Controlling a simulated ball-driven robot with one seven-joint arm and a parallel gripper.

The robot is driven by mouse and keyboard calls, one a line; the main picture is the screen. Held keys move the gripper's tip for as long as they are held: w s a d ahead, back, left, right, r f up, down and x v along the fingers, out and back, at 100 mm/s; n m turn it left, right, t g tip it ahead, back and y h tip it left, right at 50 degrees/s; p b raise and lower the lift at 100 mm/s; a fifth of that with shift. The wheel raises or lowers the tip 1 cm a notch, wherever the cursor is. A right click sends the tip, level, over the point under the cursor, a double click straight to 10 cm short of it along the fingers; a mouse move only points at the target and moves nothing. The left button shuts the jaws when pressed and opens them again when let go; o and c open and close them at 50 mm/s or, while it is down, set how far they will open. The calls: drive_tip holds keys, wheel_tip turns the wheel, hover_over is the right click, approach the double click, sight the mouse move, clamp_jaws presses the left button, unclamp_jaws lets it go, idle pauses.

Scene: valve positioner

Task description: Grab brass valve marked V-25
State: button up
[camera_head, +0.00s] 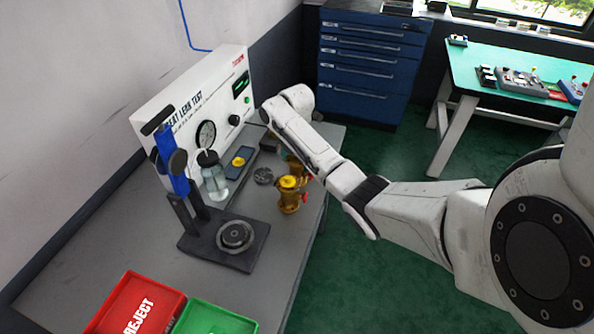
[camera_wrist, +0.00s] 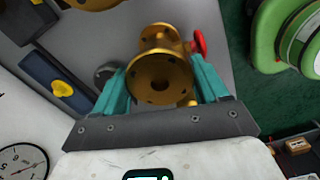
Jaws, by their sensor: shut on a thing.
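A brass valve (camera_wrist: 161,75) with a round flange and a red handle (camera_wrist: 200,42) sits between the teal fingers of my gripper (camera_wrist: 160,88) in the wrist view. The fingers are shut on its two sides. I cannot read V-25 on either valve.
The leak test panel (camera_head: 182,103) stands at the back of the bench (camera_head: 110,232). A blue tray (camera_head: 233,172), a glass jar (camera_head: 214,182) and a dark clamp fixture (camera_head: 240,262) are left of the valves. Red (camera_head: 118,292) and green (camera_head: 222,312) bins lie in front.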

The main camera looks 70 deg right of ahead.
clamp_jaws()
drive_tip(key=shift+d+r, duration=0.1)
drive_tip(key=shift+r, duration=0.05)
drive_tip(key=shift+w+r, duration=0.1)
drive_tip(key=shift+r, duration=0.25)
wheel_tip(320, 180, up, 2)
drive_tip(key=shift+b, duration=0.55)
drive_tip(key=s+d+r+p, duration=0.1)
drive_tip(key=s+r+p, duration=0.4)
drive_tip(key=s+r, duration=0.5)
drive_tip(key=shift+s, duration=2.05)
